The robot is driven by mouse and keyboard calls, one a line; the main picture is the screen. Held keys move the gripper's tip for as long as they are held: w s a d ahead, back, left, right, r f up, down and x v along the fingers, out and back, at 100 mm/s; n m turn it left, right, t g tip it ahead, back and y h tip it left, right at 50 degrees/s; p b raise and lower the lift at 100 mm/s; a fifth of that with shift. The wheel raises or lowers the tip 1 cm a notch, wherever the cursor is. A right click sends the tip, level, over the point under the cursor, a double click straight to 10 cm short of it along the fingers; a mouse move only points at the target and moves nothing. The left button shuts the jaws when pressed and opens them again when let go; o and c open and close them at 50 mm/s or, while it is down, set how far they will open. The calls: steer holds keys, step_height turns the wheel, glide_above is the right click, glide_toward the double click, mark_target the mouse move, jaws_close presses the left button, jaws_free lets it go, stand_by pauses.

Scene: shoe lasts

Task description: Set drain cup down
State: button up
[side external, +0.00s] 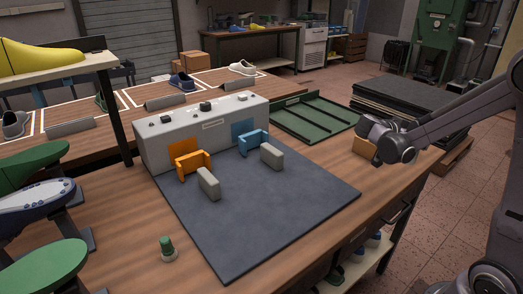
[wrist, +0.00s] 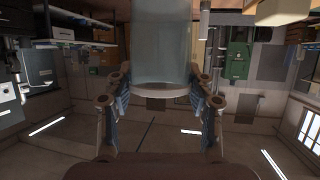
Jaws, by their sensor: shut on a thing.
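In the wrist view, a translucent, pale cylindrical cup (wrist: 161,45) with a lighter rim band at its near end sits between the two fingers of my gripper (wrist: 160,88). The fingers press on it from both sides, so my gripper is shut on it. In the side external view, my gripper (side external: 371,135) is at the right, above the right end of the wooden bench (side external: 330,235). I cannot make out the cup clearly in that view. The wrist view shows the room turned upside down, with no bench surface under the cup.
A green tray (side external: 310,118) lies behind. A green-topped peg (side external: 167,246) stands front left. The mat's front is clear.

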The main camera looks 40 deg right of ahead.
step_height(320, 180, up, 5)
steer(key=w+a+f+n+t+y, duration=0.25)
steer(key=w+a+n+t, duration=0.45)
steer(key=w+a, duration=0.5)
steer(key=w+a+f+n+t+y, duration=0.1)
steer(key=w+a+n+t+y, duration=0.2)
steer(key=w+a+n+t, duration=0.65)
steer(key=a+r+n+y, duration=0.1)
steer(key=a+n+y, duration=0.25)
steer(key=a, duration=1.05)
steer(key=a+r+n+g+y, duration=0.15)
steer(key=a+y, duration=0.35)
steer(key=a, duration=0.9)
steer(key=a+r+n+y, duration=0.1)
steer(key=a+n+y, duration=0.35)
steer(key=a, duration=0.95)
steer(key=shift+m, duration=0.5)
steer(key=shift+s+a+f, duration=0.25)
steer(key=shift+a+f, duration=1.7)
steer(key=shift+f, duration=0.65)
steer(key=shift+s+a+f, duration=0.2)
steer(key=shift+a+f, duration=1.7)
steer(key=shift+f, duration=0.75)
steer(key=shift+s+a+f, duration=0.25)
steer(key=shift+a+f, duration=1.7)
steer(key=shift+f, duration=0.65)
